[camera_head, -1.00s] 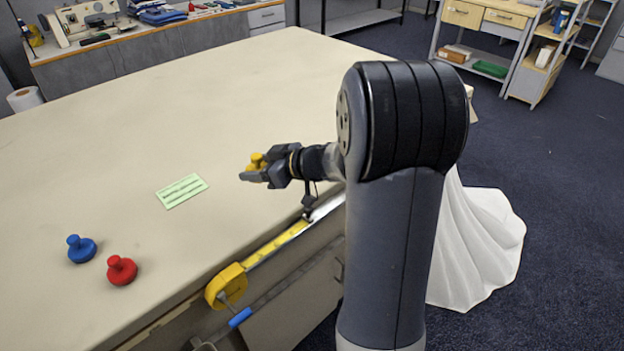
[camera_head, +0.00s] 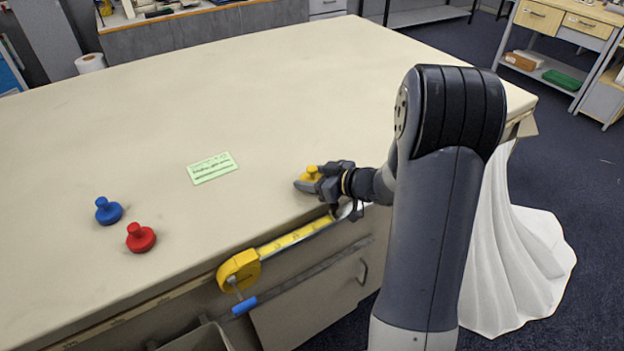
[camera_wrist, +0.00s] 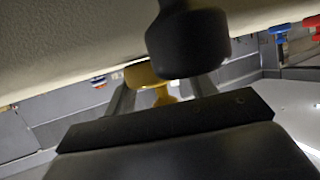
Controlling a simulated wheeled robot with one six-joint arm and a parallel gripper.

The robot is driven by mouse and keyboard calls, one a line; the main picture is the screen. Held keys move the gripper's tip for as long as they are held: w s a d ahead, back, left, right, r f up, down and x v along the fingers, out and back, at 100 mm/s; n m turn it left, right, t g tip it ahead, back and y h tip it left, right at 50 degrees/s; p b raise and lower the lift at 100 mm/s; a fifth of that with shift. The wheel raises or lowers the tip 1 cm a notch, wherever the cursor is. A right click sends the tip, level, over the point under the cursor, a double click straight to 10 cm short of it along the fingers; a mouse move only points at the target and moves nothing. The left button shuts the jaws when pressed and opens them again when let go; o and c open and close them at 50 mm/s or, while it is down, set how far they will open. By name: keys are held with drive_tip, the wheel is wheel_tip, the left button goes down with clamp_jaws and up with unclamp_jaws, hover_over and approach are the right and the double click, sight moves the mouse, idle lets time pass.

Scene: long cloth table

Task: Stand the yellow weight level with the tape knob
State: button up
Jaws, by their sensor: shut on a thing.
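The yellow weight (camera_head: 312,171) is held in my gripper (camera_head: 307,181) near the table's front edge, above the tape strip's right part. The weight also shows in the wrist view (camera_wrist: 144,75), between the fingers and partly hidden by a dark rounded part. I cannot tell whether its base touches the cloth. A yellow tape measure (camera_head: 236,272) sits at the front edge, left of and nearer than my gripper. Its yellow strip (camera_head: 290,238) runs right along the edge to a bright metal end. I cannot make out the tape knob with certainty; my gripper and wrist cover that end.
A blue weight (camera_head: 109,212) and a red weight (camera_head: 141,239) stand at the left of the cloth table (camera_head: 250,100). A green printed card (camera_head: 212,168) lies between them and my gripper. The cloth beyond is clear. A blue-ended bar (camera_head: 243,306) is below the front edge.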

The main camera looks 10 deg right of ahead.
drive_tip(key=shift+f, duration=0.1)
drive_tip(key=o, duration=1.3)
drive_tip(key=shift+f, duration=0.1)
drive_tip(key=shift+s+d+r, duration=0.1)
drive_tip(key=shift+s+r, duration=0.05)
drive_tip(key=shift+r, duration=0.1)
drive_tip(key=p+v, duration=0.1)
drive_tip(key=v, duration=1)
drive_tip(key=shift+s+d+r, duration=0.15)
drive_tip(key=shift+s, duration=0.2)
